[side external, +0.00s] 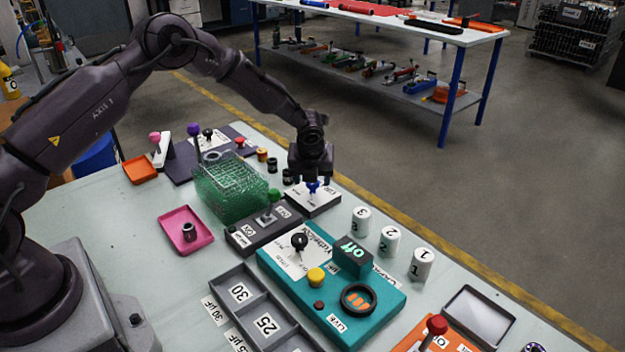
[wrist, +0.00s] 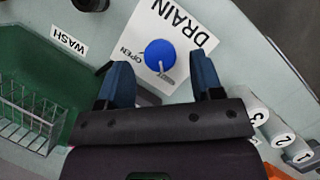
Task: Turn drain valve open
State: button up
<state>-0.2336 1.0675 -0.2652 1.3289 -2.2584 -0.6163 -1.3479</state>
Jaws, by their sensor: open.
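The drain valve is a blue round knob (wrist: 160,55) on a white plate marked DRAIN. In the wrist view an OPEN label lies left of the knob, and a smaller label sits by its lower edge, where a pale mark shows. The knob also shows in the side view (side external: 313,187), below my gripper (side external: 312,176). My gripper is open and points down over the valve. In the wrist view my gripper (wrist: 163,77) has one blue fingertip on each side of the knob, with a gap on both sides. I cannot tell the height of the fingertips relative to the knob.
A green wire basket (side external: 228,192) stands left of the valve. A dark box with a green lever (side external: 267,217) and a teal panel (side external: 385,300) lie in front. White numbered cylinders (side external: 390,241) stand to the right. A WASH label (wrist: 70,43) is near the valve.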

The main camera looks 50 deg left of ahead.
jog(key=shift+x, duration=0.95)
jog(key=c, duration=0.9)
